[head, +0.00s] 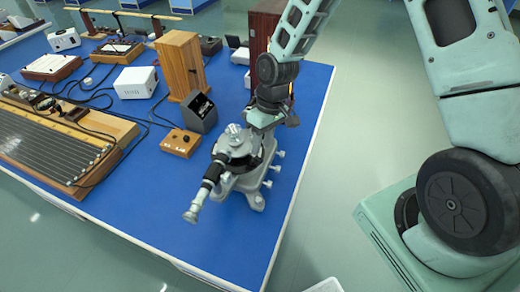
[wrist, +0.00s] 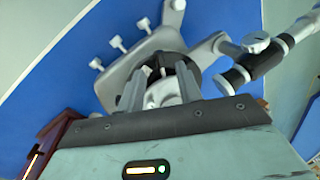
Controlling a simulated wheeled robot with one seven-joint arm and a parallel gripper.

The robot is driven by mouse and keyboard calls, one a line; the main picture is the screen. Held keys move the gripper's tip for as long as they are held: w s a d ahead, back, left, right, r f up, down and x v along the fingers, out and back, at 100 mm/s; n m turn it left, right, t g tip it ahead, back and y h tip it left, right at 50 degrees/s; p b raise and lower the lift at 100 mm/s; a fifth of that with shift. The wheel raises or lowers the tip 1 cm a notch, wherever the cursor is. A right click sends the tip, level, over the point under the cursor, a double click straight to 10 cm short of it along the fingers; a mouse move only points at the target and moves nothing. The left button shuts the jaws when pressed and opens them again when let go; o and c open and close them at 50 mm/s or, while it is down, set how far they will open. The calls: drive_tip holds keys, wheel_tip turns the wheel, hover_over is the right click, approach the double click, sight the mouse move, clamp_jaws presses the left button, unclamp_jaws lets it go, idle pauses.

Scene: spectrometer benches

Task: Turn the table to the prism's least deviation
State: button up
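The spectrometer (head: 240,168) stands near the front right of the blue bench, on a grey footed base (head: 252,186). Its telescope (head: 203,190) points towards the front left. The small round table (head: 236,138) sits on top. My gripper (head: 262,122) is low over the instrument's back right side. In the wrist view my gripper (wrist: 160,75) has its two fingers apart, one on each side of the round grey table (wrist: 162,94). I cannot tell whether they touch it. The telescope (wrist: 268,60) shows at the right there. I cannot make out the prism clearly.
A dark grey slanted box (head: 201,113) and an orange control box (head: 181,142) stand just left of the spectrometer. A tall wooden box (head: 180,65) is behind them. The blue bench (head: 150,215) is bare at the front left of the telescope.

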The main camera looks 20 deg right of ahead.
drive_tip(key=shift+x, duration=2)
